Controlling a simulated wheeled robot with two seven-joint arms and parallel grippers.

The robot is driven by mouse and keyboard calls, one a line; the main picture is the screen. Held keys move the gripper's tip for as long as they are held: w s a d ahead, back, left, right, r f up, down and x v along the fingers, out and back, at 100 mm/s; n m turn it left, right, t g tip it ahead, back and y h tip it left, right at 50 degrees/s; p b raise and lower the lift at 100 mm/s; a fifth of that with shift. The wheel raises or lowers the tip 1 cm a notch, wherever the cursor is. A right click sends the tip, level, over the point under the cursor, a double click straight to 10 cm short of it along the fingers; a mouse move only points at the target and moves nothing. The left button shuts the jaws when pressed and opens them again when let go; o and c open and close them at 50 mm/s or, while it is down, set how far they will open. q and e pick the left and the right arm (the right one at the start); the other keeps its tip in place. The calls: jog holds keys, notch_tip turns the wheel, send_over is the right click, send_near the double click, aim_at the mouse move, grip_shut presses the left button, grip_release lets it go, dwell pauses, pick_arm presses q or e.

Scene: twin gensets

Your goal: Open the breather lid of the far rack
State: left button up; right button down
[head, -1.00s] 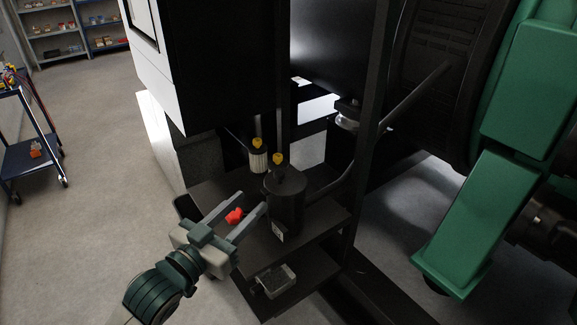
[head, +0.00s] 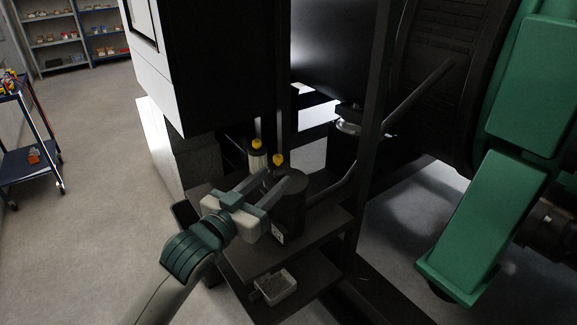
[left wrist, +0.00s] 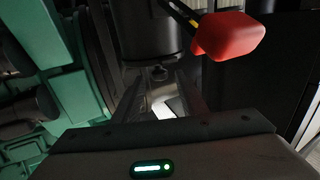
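A rack (head: 315,240) of dark shelves stands in the middle of the head view. On its upper shelf are a black canister (head: 289,208) with a yellow cap (head: 278,160) and, behind it, a pale filter (head: 257,160) with another yellow cap. I cannot tell which part is the breather lid. My left gripper (head: 276,180) is open, its fingers reaching over the shelf at the canister's near left side; contact is unclear. In the left wrist view a red handle (left wrist: 230,36) on a yellow-edged lever hangs close, beside a dark cylinder (left wrist: 150,32). My right gripper is not in view.
A small grey box (head: 274,287) sits on the lower shelf. A dark post (head: 368,150) and a slanting pipe stand right of the canister. A large green frame (head: 480,220) is at right. A blue cart (head: 35,160) is at left; the floor between is clear.

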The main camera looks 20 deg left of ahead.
aim_at(283, 170)
pick_arm(q)
jog(key=x, duration=0.8)
jog(key=shift+f, duration=0.1)
jog(key=shift+p, duration=0.3)
grip_shut()
